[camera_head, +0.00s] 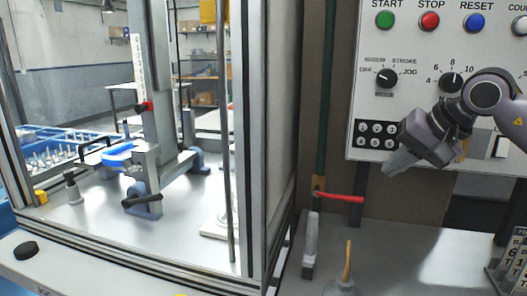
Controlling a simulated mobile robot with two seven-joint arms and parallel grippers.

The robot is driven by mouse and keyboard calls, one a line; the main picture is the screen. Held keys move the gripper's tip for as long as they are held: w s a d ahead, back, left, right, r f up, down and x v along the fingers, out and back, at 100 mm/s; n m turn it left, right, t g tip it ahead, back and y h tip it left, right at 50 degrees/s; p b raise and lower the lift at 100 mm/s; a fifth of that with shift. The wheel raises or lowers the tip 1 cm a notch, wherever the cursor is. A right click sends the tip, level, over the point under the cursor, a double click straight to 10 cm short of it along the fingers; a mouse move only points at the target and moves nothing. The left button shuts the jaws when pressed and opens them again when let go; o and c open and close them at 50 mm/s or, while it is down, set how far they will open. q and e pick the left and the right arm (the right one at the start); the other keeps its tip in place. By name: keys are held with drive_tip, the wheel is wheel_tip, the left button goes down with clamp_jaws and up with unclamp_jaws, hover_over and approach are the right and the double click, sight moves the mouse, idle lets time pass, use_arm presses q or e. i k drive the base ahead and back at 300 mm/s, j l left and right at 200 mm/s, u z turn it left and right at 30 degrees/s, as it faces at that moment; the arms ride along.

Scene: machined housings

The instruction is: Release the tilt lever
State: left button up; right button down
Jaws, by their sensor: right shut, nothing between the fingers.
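My right gripper (394,168) reaches in from the right, in front of the control panel's lower edge. Its fingers are shut and empty, pointing down and left. A red-handled lever (341,198) juts out to the right from a brown bracket on a green vertical pipe, below and left of the gripper and apart from it. Inside the machine frame, a black-handled lever (142,201) sits low on the blue and grey fixture. No label shows which of these is the tilt lever. My left gripper is out of view.
The control panel (420,60) with buttons and knobs fills the upper right. A metal frame post (262,120) stands left of the red lever. A grey-handled tool (311,240) and a wooden-handled one (347,262) stand below it. The bench right of them is clear up to a number board (512,262).

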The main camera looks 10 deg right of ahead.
sight(133, 199)
drive_tip(key=k+j, duration=0.8)
drive_tip(key=j, duration=0.1)
